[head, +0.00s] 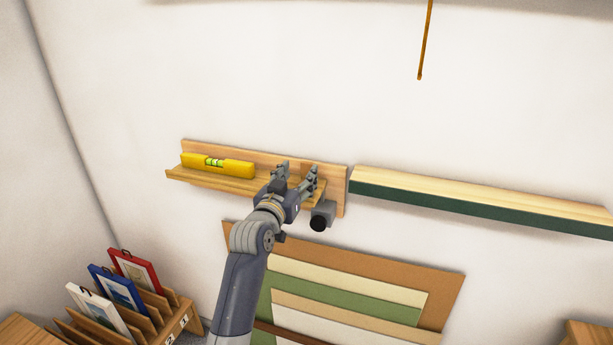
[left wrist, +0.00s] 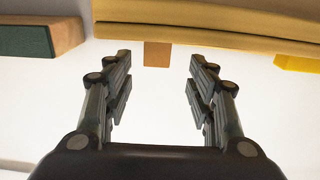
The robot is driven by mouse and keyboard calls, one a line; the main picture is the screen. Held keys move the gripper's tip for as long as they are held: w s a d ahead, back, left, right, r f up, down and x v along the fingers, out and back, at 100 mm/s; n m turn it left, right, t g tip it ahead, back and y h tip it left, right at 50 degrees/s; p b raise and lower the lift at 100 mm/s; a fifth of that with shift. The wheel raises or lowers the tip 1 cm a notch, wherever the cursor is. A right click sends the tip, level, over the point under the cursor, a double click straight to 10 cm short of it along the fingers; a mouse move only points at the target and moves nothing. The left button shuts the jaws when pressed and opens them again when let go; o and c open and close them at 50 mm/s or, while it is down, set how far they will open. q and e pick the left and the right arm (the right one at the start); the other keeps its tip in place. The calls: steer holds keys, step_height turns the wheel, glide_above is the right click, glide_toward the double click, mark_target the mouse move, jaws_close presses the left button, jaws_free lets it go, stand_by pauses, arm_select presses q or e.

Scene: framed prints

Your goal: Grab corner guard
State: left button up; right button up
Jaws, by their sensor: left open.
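A small brown block (left wrist: 157,55), which looks like the corner guard, shows in the left wrist view at the edge of the wooden ledge. It lies between the fingertips of my left gripper (left wrist: 160,60), with a gap on each side. In the head view my left gripper (head: 297,172) is open at the right part of the wooden wall ledge (head: 215,182). The gripper hides that part of the ledge, and I cannot make out the corner guard there. My right gripper is not in view.
A yellow spirit level (head: 218,165) lies on the ledge's left part. A green-fronted shelf (head: 480,203) is on the wall to the right. Coloured boards (head: 440,290) lean below. A wooden rack (head: 185,320) with framed prints stands lower left. The wall above is mostly clear.

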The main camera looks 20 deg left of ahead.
mark_target(306, 164)
arm_select(q)
steer(key=shift+w, duration=0.55)
steer(key=shift+w+d+r+p, duration=0.1)
steer(key=shift+w+r+p, duration=0.15)
steer(key=shift+w+p, duration=0.15)
steer(key=w+p, duration=0.1)
steer(key=w, duration=0.2)
steer(key=shift+d, duration=0.2)
steer(key=shift+w, duration=0.65)
steer(key=shift+c, duration=0.6)
steer(key=c, duration=0.9)
